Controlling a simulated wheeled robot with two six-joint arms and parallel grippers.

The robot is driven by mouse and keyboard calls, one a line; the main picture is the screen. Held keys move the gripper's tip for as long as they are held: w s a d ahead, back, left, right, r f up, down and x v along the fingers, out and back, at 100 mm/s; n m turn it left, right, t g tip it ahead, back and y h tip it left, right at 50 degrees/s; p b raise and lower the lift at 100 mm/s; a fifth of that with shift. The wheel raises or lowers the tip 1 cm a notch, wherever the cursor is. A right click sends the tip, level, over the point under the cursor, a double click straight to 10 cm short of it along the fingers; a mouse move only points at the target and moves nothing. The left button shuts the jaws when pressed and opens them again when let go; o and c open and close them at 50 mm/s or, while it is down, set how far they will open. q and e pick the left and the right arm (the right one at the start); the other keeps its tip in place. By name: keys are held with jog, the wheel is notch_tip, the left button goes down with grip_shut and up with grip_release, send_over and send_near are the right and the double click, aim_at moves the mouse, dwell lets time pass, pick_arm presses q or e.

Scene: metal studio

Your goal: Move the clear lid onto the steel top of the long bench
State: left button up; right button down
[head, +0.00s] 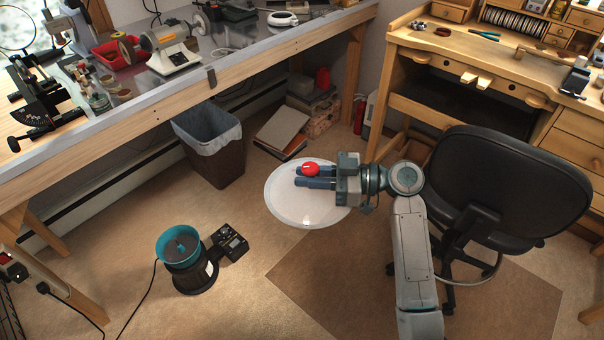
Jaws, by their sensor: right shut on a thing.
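The clear lid (306,209) is a round, see-through disc with a red knob (310,168). My right gripper (302,176) is shut on the lid at its knob and appears to hold it over the floor, in the middle of the view. The long bench's steel top (224,58) runs along the upper left, away from the lid. My left gripper is not in view.
Tools, a red bin (118,52) and a grinder-like machine (172,48) stand on the steel top. A teal-topped tumbler (182,256) stands on the floor. A lined waste bin (208,140) is under the bench. A black chair (508,185) stands at right.

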aim_at(315, 194)
jog(key=shift+s+d+n+g, duration=0.15)
jog(key=shift+d+n+g, duration=0.15)
jog(key=shift+n+g, duration=0.4)
jog(key=f+m+t, duration=0.1)
jog(key=f+t, duration=0.1)
jog(key=f+m+t+h, duration=0.1)
jog(key=f+m+t, duration=0.1)
jog(key=t, duration=0.1)
jog(key=f+m+t+h, duration=0.1)
jog(key=f+m+t, duration=0.1)
jog(key=shift+w+d, duration=0.25)
jog(key=shift+d, duration=0.15)
jog(key=s+d+m+t+h, duration=0.9)
jog(key=d+m+h, duration=0.3)
jog(key=d+h, duration=0.2)
jog(key=shift+d+h, duration=0.15)
jog(key=shift+h, duration=0.45)
